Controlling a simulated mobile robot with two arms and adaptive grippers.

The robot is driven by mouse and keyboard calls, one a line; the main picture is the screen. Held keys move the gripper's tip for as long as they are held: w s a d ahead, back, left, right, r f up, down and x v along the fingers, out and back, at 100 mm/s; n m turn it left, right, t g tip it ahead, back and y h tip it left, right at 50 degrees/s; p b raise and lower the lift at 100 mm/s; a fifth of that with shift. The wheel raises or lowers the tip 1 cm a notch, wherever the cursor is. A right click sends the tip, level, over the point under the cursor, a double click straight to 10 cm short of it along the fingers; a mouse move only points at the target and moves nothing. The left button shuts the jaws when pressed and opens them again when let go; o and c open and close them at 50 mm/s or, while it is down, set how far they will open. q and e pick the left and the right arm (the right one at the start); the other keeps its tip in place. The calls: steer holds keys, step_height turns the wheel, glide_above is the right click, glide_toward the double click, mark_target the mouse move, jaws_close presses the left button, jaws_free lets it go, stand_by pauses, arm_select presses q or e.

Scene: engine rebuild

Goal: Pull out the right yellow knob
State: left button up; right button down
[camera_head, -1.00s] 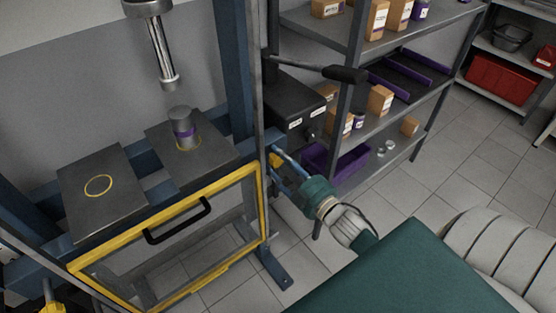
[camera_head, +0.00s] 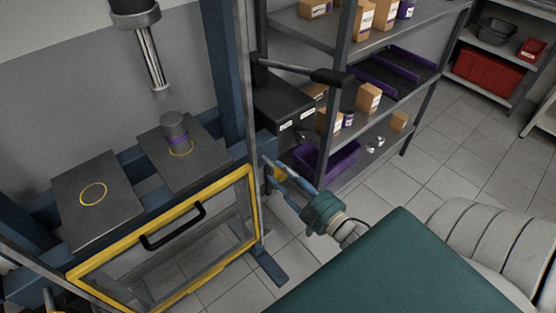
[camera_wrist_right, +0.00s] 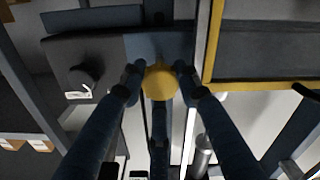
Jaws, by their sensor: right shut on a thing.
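The right yellow knob (camera_head: 280,174) is on the right side of the blue press frame, beside its post. My right gripper (camera_head: 277,172) reaches it from the lower right and is shut on it. A second yellow part (camera_head: 52,299) shows at the lower left of the frame. My left gripper is not in view.
A yellow-edged guard with a black handle (camera_head: 173,227) fronts the press. Two dark plates (camera_head: 95,215) lie on its bed, one carrying a grey cylinder (camera_head: 174,130). A shelf with boxes and a purple bin (camera_head: 322,161) stands close behind my right gripper.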

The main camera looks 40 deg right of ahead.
steer(key=c, duration=1.5)
jaws_free()
steer(key=shift+s, duration=0.1)
steer(key=shift+c, duration=0.2)
steer(key=shift+s, duration=0.15)
steer(key=s, duration=1.2)
steer(key=shift+d, duration=0.45)
